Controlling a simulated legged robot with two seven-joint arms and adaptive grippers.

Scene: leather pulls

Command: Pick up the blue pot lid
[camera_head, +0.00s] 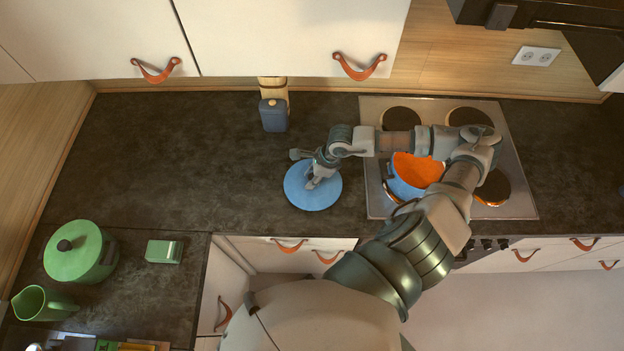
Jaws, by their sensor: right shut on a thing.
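The blue pot lid (313,197) is a round blue disc at the front edge of the dark counter, left of the stove. My right gripper (312,182) is over the middle of the lid and shut on it; the fingers hide its handle. I cannot tell whether the lid touches the counter. A blue pot (403,187) with an orange inside stands on the stove, partly hidden by my right arm. My left gripper is not in view.
The stove (515,195) has several burners. A dark blue container (273,114) stands behind the lid. A green lidded pot (92,262), a green jug (40,304) and a green box (164,251) are at lower left. The counter left of the lid is clear.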

